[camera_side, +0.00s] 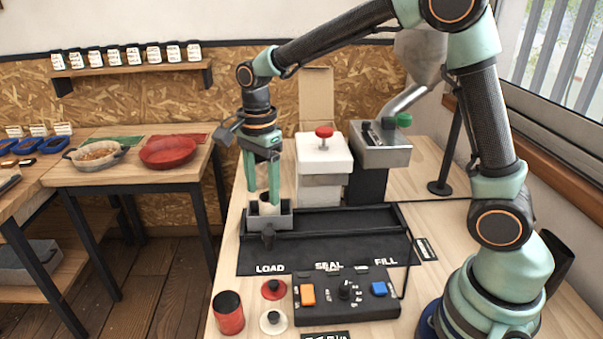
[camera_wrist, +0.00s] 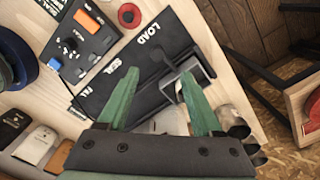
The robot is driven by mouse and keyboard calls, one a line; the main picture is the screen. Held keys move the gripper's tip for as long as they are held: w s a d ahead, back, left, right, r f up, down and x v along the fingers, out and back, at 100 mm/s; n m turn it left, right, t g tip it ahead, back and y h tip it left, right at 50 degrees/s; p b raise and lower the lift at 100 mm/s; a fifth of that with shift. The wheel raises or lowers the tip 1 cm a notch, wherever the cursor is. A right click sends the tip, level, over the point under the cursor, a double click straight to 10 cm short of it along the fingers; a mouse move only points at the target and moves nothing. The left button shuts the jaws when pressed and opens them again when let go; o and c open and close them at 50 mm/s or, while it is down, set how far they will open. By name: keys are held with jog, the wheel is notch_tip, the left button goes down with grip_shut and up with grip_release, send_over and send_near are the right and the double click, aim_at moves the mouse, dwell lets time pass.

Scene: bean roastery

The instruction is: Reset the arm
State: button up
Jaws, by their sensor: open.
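My gripper (camera_side: 262,192) points straight down at the left end of the black tray, its two green fingers apart. In the wrist view my gripper (camera_wrist: 160,76) also shows spread fingers. A small pale and dark item (camera_side: 268,206) shows at the fingertips, in or just above a grey open-topped carriage (camera_side: 285,219) at the LOAD end. I cannot tell whether the fingers touch it. The carriage also shows in the wrist view (camera_wrist: 204,72), partly behind one finger. My arm reaches across from the right, raised and bent.
The control box (camera_side: 345,297) with orange and blue buttons stands in front of the black tray (camera_side: 340,222). A red canister (camera_side: 228,313) stands front left. The white press (camera_side: 323,155) with a red knob and the steel hopper (camera_side: 421,55) stand behind. Air above the tray's middle is clear.

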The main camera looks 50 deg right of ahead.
jog(key=shift+r, duration=0.8)
jog(key=s+d+r+n+t, duration=0.2)
jog(key=s+d+r+n, duration=0.1)
jog(key=s+n, duration=0.4)
jog(key=s+d+r+n+t, duration=0.3)
jog(key=s+n, duration=0.4)
jog(key=n, duration=0.4)
jog(key=shift+d+r+t, duration=0.2)
jog(key=shift+t, duration=0.1)
